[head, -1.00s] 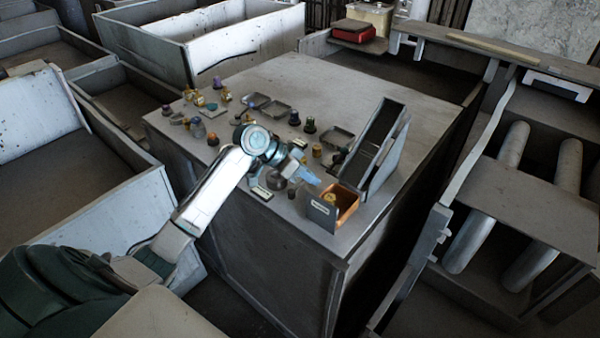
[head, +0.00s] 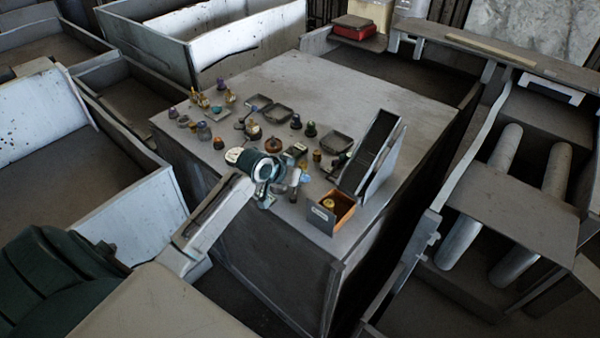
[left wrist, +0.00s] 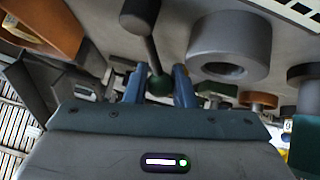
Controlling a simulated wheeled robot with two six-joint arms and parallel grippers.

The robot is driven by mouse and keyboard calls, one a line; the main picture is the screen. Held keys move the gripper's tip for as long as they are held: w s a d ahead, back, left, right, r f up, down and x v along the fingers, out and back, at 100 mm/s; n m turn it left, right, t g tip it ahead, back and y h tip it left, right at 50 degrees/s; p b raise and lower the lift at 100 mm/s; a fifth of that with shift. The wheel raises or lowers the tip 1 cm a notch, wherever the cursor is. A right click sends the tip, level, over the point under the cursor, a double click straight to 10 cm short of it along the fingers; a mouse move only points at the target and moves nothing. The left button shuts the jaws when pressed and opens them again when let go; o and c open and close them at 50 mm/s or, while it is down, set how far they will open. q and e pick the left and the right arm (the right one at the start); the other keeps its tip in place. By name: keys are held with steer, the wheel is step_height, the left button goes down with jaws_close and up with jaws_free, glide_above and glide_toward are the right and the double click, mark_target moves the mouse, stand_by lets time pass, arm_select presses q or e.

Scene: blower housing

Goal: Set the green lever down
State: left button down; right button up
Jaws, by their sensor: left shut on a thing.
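My left gripper (head: 298,182) is over the front part of the grey workbench top (head: 400,95), left of the small open drawer. In the left wrist view its two blue fingers (left wrist: 160,88) are closed on the green knob of the lever (left wrist: 158,82). The lever's dark rod runs away from the knob to a grey cylindrical end near the picture's top edge. I cannot tell whether the lever touches the bench, and I cannot make it out clearly in the head view. My right gripper is in neither view.
An orange-lined drawer (head: 344,207) and a tilted grey rack (head: 375,155) stand at the right. Several knobs, small parts and shallow trays (head: 279,114) crowd the bench. A thick grey ring (left wrist: 230,45) is close beside the lever. The far bench top is clear.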

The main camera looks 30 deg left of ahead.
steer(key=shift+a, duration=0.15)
arm_select(q)
steer(key=c, duration=1.2)
jaws_free()
steer(key=shift+c, duration=0.2)
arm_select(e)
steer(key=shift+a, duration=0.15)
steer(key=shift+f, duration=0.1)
